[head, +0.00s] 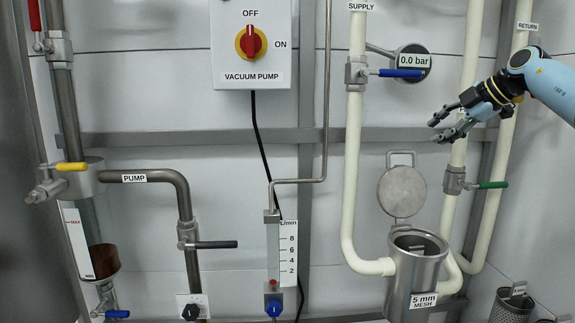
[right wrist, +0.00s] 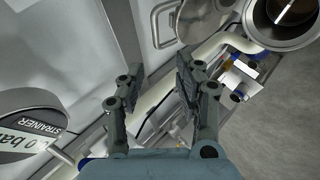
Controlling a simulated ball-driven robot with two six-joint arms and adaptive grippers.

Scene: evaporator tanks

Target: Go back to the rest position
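My right gripper (head: 436,131) comes in from the right in the head view. It is open, with its two fingers apart and nothing between them. It is in front of the white return pipe, right of and below the gauge and above the green-handled valve. The right wrist view shows the same gripper (right wrist: 158,85) with its fingers spread and empty. My left gripper and left arm are not in view.
The vacuum pump switch (head: 251,44) is on the wall. Also there are the gauge (head: 413,62) reading 0.0 bar, the blue-handled supply valve (head: 400,73), the green return handle (head: 492,185) and the 5 mm mesh strainer (head: 420,275) with its round lid (head: 402,192) raised.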

